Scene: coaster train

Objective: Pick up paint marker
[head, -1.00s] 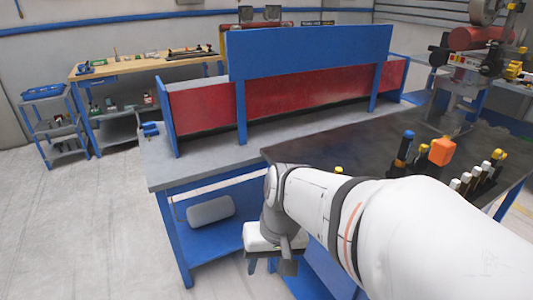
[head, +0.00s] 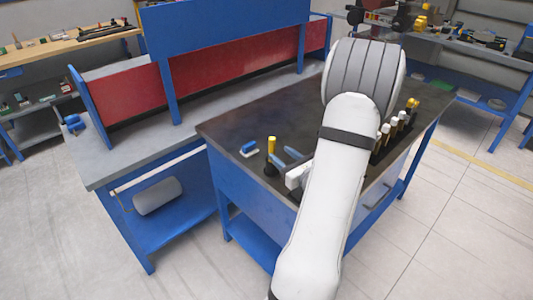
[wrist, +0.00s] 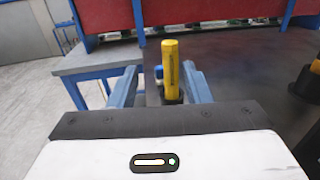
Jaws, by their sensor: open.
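The yellow paint marker (head: 271,145) stands upright in a small dark base on the dark workbench top. In the wrist view the marker (wrist: 171,68) appears between my two blue fingers, nearer the right one. My gripper (head: 279,156) is open and low over the bench, its fingers pointing at the marker. In the wrist view my gripper (wrist: 161,72) shows a gap on both sides of the marker. I cannot tell how far the fingertips reach past it. The marker's lower end is partly hidden in its base.
Several dark bottles with white and yellow caps (head: 394,128) stand on the bench's right side, behind my arm. The grey bench (head: 150,150) with red panels (head: 225,82) adjoins on the left.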

